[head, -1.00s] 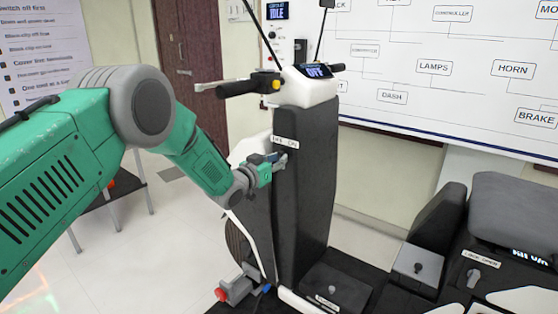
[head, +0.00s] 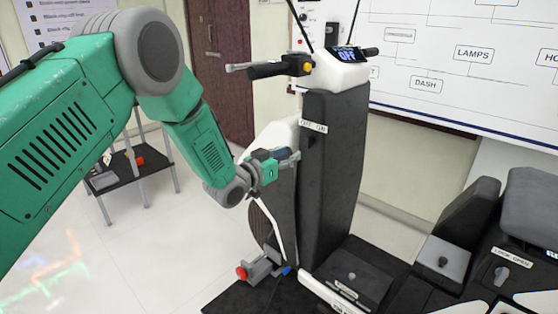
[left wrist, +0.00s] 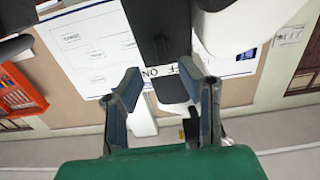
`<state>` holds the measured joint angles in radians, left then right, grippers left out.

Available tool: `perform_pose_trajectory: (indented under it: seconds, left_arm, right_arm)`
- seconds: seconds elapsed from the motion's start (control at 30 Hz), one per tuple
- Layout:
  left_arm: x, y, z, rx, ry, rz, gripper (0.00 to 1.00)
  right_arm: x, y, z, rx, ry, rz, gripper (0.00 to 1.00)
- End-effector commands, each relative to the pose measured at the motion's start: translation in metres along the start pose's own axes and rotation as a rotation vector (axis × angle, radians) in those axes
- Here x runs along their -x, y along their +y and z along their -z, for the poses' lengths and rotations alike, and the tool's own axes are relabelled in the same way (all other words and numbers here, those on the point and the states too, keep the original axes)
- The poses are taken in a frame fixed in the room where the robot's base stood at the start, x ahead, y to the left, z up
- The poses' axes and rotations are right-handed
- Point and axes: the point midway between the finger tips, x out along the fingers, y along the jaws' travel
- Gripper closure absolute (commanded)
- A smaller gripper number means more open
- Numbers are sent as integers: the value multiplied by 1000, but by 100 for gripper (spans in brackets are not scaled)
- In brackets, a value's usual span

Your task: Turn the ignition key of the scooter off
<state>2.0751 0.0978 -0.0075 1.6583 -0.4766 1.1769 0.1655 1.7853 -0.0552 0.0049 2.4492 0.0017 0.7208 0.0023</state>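The scooter (head: 330,185) stands upright in the middle of the head view, with a dark front column. An OFF/ON label (head: 313,126) sits near the top of the column; it also shows upside down between my fingers in the left wrist view (left wrist: 163,73). I cannot make out the ignition key clearly in either view. The handlebar display (head: 348,54) reads OFF. My left gripper (head: 286,158) is left of the column, just below the label; in the left wrist view (left wrist: 160,82) its fingers are apart with nothing gripped. My right gripper is not in view.
The handlebar grip (head: 270,70) juts left above my left gripper. A black seat and a lock labelled LOCK OPEN (head: 501,275) are at the right. A small dark table (head: 125,172) stands behind my left arm. The floor between is clear.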

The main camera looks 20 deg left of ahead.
Motion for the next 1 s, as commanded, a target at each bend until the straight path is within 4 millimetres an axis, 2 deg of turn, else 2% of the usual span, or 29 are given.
perform_pose_trajectory:
  seconds: [0.1,0.3,0.83,0.93,1.0]
  left_arm:
    - [22,-1,-1,1,-3,2,67]
    - [39,0,-2,1,-2,0,67]
    - [41,0,-4,1,-6,1,67]
    - [48,4,-22,13,-53,11,67]
    - [60,10,-51,31,-127,26,67]
  right_arm:
    - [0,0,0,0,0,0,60]
    - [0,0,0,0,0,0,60]
    - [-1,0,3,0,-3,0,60]
    - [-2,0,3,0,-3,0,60]
    - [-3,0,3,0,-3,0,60]
